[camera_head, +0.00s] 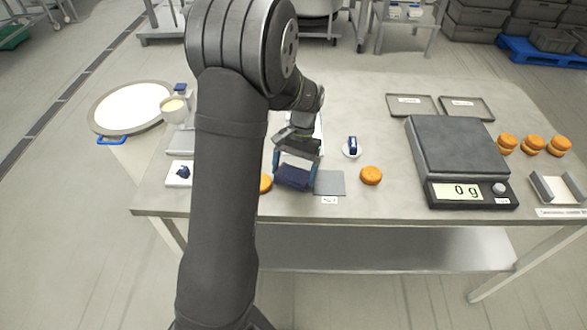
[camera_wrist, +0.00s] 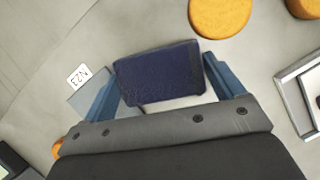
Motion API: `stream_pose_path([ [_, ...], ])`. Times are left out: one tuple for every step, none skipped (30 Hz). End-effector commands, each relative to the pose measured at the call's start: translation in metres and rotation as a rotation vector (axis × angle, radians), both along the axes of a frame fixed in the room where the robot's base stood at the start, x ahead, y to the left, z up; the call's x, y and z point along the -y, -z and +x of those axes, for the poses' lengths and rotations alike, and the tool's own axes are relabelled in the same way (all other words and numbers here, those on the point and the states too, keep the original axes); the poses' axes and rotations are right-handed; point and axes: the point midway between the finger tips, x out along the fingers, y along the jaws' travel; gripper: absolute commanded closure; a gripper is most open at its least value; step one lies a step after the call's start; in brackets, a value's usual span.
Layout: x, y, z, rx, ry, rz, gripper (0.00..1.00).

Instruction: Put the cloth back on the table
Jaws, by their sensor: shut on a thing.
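My gripper (camera_head: 294,165) shows in the head view near the front edge of the table, left of centre. Its blue fingers are shut on a folded dark blue cloth (camera_head: 293,178). In the wrist view the cloth (camera_wrist: 158,72) spans the space between the two fingertips of the gripper (camera_wrist: 168,88). The steel table (camera_head: 385,193) lies beneath. Whether the cloth touches the table top is hard to tell. A grey square (camera_head: 329,183) with a small label lies just right of the cloth in the head view.
An orange round (camera_head: 371,175) lies to the right, and another (camera_head: 265,183) lies left of the cloth, partly hidden by my arm. A scale (camera_head: 457,150) reading 0 g stands at the right. Bare table lies between the right round and the scale.

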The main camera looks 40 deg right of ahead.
Motion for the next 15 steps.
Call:
stream_pose_path([
  [0.000,0.000,0.000,0.000,0.000,0.000,0.07],
  [0.000,0.000,0.000,0.000,0.000,0.000,0.01],
  [0.000,0.000,0.000,0.000,0.000,0.000,0.00],
  [0.000,0.000,0.000,0.000,0.000,0.000,0.00],
  [0.000,0.000,0.000,0.000,0.000,0.000,0.00],
  [0.000,0.000,0.000,0.000,0.000,0.000,0.00],
  [0.000,0.000,0.000,0.000,0.000,0.000,0.00],
  [0.000,0.000,0.000,0.000,0.000,0.000,0.00],
  [0.000,-0.001,0.000,0.000,0.000,0.000,0.00],
  [0.000,-0.002,0.000,0.000,0.000,0.000,0.00],
  [0.000,-0.004,0.000,0.000,0.000,-0.001,0.00],
  [0.000,-0.007,0.000,0.000,0.000,-0.001,0.00],
  [0.002,-0.010,0.001,0.001,0.000,-0.002,0.00],
  [0.004,-0.013,0.002,0.002,0.000,-0.002,0.00],
  [0.006,-0.020,0.003,0.002,0.000,-0.002,0.00],
])
